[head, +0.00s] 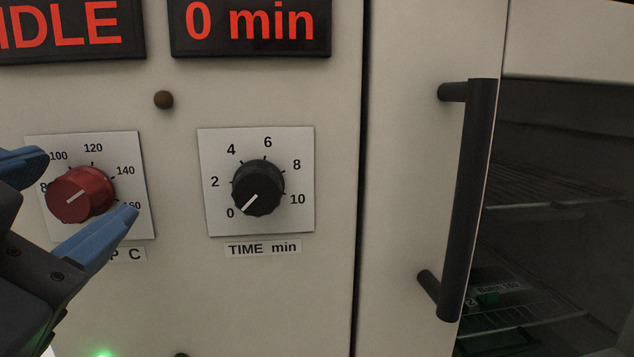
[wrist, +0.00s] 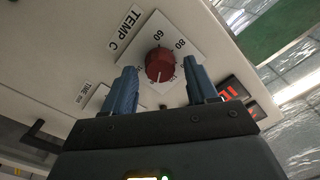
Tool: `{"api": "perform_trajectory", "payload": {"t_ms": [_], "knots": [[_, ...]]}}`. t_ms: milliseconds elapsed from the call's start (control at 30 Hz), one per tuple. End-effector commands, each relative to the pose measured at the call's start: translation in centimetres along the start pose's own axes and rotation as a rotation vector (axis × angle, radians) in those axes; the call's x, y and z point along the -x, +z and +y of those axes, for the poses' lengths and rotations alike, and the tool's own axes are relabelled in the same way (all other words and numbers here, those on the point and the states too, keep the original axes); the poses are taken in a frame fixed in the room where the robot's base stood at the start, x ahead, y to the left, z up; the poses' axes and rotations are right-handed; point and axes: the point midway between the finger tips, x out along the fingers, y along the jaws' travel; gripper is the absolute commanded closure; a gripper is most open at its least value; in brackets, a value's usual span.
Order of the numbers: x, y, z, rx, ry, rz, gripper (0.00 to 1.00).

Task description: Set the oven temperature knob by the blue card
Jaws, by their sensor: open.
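The red temperature knob (head: 80,193) sits on a white dial plate marked from 80 to 160 in the head view, its TEMP label partly hidden by my gripper. It also shows in the wrist view (wrist: 159,64). Its white pointer line is visible, but I cannot tell the exact setting. My gripper (head: 82,188) is open at the left of the head view, with one blue finger on each side of the knob. In the wrist view the fingers (wrist: 160,72) also flank the knob; whether they touch it is unclear. No blue card is in view.
The black time knob (head: 258,187) points at 0, right of the red one. Displays read IDLE (head: 70,28) and 0 min (head: 250,24). A dark door handle (head: 468,200) juts out at right. A green object (head: 490,300) lies on a rack behind the glass.

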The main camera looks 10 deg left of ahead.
Motion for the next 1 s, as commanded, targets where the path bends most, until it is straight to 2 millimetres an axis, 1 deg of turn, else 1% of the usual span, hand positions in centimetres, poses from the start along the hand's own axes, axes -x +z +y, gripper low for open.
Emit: {"api": "perform_trajectory", "payload": {"t_ms": [167, 300, 500, 667, 1000], "knots": [[1.7, 0.1, -0.1, -0.001, -0.004, -0.001, 0.42], [4.1, 0.1, -0.1, -0.001, -0.005, -0.003, 0.42], [6.8, 0.1, 0.0, 0.0, -0.003, -0.002, 0.42], [7.7, 0.1, 0.0, 0.001, 0.0, -0.003, 0.42], [7.8, 0.0, -0.1, 0.022, 0.001, -0.003, 0.42]]}}
